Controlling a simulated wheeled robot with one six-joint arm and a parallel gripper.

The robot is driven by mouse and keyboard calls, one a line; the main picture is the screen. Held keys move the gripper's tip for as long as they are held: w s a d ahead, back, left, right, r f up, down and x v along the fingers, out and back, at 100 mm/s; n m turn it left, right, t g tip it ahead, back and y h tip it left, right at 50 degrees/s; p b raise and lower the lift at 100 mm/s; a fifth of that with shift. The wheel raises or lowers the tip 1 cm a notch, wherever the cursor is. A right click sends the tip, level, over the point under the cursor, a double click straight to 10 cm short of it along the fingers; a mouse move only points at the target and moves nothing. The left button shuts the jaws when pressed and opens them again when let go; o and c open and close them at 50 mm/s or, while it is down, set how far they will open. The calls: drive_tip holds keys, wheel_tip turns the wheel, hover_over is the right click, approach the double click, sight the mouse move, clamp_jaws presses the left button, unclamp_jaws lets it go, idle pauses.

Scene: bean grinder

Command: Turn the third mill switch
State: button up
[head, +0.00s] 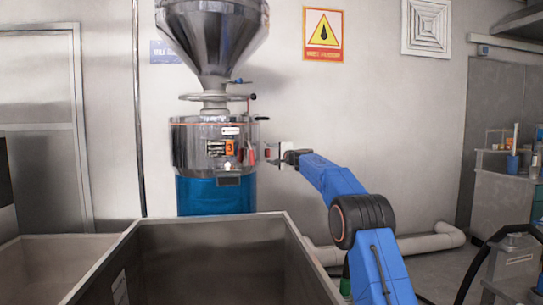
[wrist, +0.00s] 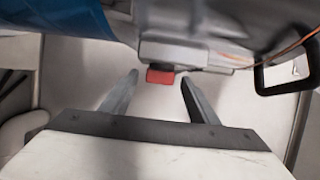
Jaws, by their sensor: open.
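The third mill (head: 190,150) has a steel cone hopper on top, a steel middle band with an orange "3" label (head: 230,147), and a blue lower body. Its red switch (wrist: 160,76) sticks out from a grey block in the wrist view. My gripper (head: 268,153) is at the mill's right side in the head view. In the wrist view my gripper (wrist: 158,80) is open, with the red switch between the fingertips. Gaps show on both sides, so the fingers look apart from it. In the head view the switch is too small to make out clearly.
A large open grey bin (head: 210,240) stands in front of the mill, with a paler bin (head: 50,265) to its left. A pipe (head: 430,240) runs low along the wall at the right. A shelf cart (head: 500,220) stands far right.

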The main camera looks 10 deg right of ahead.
drive_tip(key=c, duration=1.1)
drive_tip(key=shift+o, duration=0.3)
drive_tip(key=shift+a+r+g, duration=0.15)
drive_tip(key=shift+r+g, duration=0.05)
drive_tip(key=shift+g, duration=0.2)
drive_tip(key=shift+m+g+h, duration=0.3)
drive_tip(key=o, duration=1)
drive_tip(key=shift+o, duration=0.2)
